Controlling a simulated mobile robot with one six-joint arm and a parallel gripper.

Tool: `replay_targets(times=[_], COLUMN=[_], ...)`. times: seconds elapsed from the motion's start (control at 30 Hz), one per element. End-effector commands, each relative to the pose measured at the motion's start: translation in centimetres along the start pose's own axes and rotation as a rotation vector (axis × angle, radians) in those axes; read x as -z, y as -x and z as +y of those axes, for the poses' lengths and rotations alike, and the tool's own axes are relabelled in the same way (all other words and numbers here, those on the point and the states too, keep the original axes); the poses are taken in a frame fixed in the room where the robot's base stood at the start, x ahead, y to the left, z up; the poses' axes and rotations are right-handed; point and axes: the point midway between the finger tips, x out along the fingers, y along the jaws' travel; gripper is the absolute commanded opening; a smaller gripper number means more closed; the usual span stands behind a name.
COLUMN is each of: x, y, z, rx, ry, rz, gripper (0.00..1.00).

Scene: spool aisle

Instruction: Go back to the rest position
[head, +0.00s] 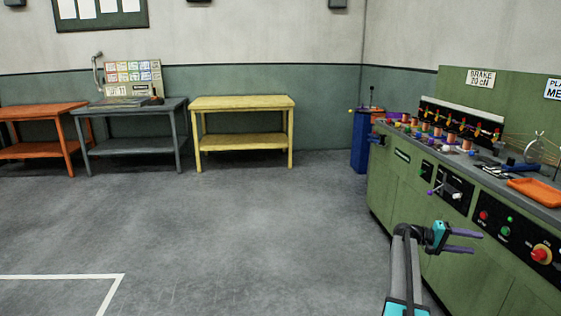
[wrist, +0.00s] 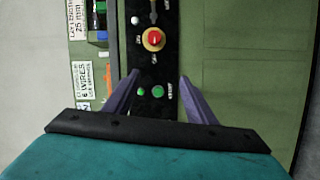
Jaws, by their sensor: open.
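My gripper (head: 461,241) is open and empty, with its two purple fingers apart, in front of the green machine (head: 405,186) at the right of the head view. In the wrist view my gripper (wrist: 160,98) points at the machine's black control panel (wrist: 150,75). A red knob on a yellow base (wrist: 153,39) and two green buttons (wrist: 150,92) show ahead of and between the fingers. I cannot tell the exact gap between the fingers and the panel. No marker of a rest position shows.
The machine's top holds several spools (head: 452,138) and an orange tray (head: 537,191). A blue cabinet (head: 361,140) stands at its far end. A yellow table (head: 242,104), a grey table (head: 138,112) and an orange table (head: 40,109) line the back wall. The floor (head: 220,225) is clear.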

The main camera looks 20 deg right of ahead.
Motion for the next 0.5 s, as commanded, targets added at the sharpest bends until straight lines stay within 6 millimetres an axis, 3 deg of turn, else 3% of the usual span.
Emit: replay_targets(times=[0.03, 0.2, 0.37, 0.5], x=[0.8, 1.2, -0.4, -2.9], y=[2.3, 9.7, 16.2, 21.4], z=[-0.8, -5.0, -9.5, -13.4], rx=[0.007, 0.033, 0.089, 0.153], ry=[0.019, 0.084, 0.144, 0.198], rz=[0.027, 0.107, 0.167, 0.209], gripper=[0.51, 0.51, 0.51, 0.51])
